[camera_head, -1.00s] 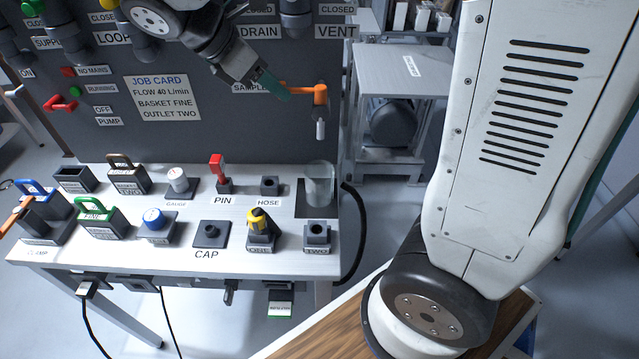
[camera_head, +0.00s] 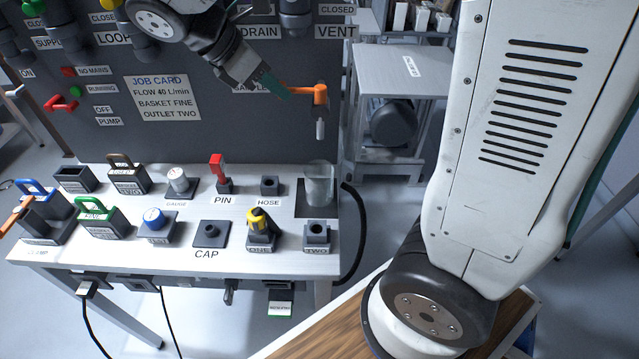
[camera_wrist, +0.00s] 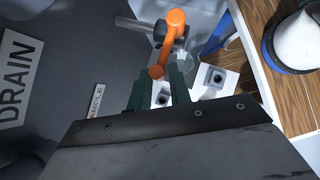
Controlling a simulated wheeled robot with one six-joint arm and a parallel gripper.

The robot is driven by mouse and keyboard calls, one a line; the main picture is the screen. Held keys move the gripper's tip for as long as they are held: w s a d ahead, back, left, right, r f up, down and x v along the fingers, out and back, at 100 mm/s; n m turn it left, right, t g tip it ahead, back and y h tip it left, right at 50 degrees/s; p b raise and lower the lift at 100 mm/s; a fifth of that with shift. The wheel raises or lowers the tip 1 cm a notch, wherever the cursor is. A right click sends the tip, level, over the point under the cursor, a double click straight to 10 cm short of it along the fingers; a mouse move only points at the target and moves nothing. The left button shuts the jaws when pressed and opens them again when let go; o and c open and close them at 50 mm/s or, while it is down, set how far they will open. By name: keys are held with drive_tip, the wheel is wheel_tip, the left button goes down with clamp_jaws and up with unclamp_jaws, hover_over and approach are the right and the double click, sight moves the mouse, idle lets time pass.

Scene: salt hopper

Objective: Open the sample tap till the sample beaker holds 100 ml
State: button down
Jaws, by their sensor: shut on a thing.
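The sample tap has an orange lever handle (camera_head: 308,92) on the dark panel, with a short pale spout below it. My gripper (camera_head: 274,88) is at the lever's left end, shut on it. In the wrist view the orange handle (camera_wrist: 170,38) runs from between the green fingers (camera_wrist: 160,86) up to the tap's pivot. The clear sample beaker (camera_head: 319,187) stands upright on the bench's dark square pad, below the spout. I cannot read a liquid level in it, and no stream from the spout is discernible. The SAMPLE label is partly hidden behind my gripper.
The bench (camera_head: 130,248) carries several labelled holders, a red pin (camera_head: 217,172), a yellow-topped part (camera_head: 258,222) and a cap post (camera_head: 210,234). A black hose (camera_head: 353,230) hangs at the bench's right edge. A job card (camera_head: 163,98) is on the panel.

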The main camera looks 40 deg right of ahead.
drive_tip(key=shift+w+r, duration=0.1)
drive_tip(key=shift+w, duration=0.05)
drive_tip(key=s+n+t, duration=0.2)
drive_tip(key=n, duration=0.1)
drive_tip(key=shift+a, duration=0.4)
drive_tip(key=s+n+t, duration=0.2)
drive_tip(key=n, duration=0.1)
drive_tip(key=shift+a+y, duration=0.15)
drive_tip(key=shift+y, duration=0.15)
drive_tip(key=shift+s, duration=0.15)
idle(0.3)
